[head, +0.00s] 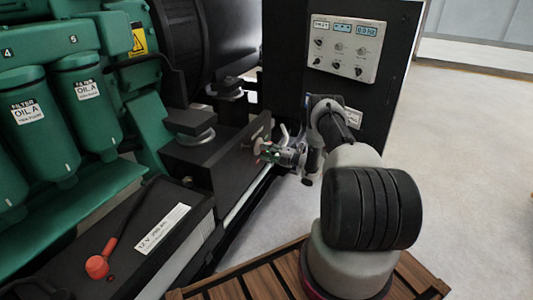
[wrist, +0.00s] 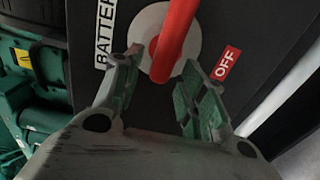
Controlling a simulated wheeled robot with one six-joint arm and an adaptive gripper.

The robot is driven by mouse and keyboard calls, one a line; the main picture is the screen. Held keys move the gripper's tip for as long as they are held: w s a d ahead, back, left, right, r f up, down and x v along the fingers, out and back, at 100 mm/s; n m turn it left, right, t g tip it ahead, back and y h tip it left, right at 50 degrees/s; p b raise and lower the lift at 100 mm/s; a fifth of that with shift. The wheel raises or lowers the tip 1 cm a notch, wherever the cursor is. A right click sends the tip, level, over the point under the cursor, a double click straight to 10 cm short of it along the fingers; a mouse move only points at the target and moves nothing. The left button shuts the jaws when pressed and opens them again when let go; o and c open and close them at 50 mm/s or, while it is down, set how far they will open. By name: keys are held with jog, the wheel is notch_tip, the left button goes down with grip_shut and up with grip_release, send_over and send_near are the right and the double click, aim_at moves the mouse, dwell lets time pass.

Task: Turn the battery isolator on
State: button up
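The battery isolator has a red bar handle (wrist: 174,38) on a round pale disc (wrist: 146,27), fixed to a dark panel. An "OFF" label (wrist: 226,63) is right of the disc, and a partly hidden "BATTER…" label (wrist: 105,30) is on its left. In the wrist view the handle slants from top right down to lower left. My gripper (wrist: 161,62) is open, with one finger on each side of the handle's lower end and gaps visible on both sides. In the head view my gripper (head: 268,152) is at the side of the dark base frame, and the isolator is small and partly hidden.
A control panel (head: 345,47) with displays and knobs is on the black cabinet behind my arm. A battery (head: 160,235) with a red-capped terminal (head: 97,267) is at lower left. Green oil filters (head: 85,100) line the engine. Bare floor (head: 460,150) lies to the right.

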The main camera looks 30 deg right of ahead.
jog(key=shift+d, duration=0.1)
jog(key=v, duration=1.2)
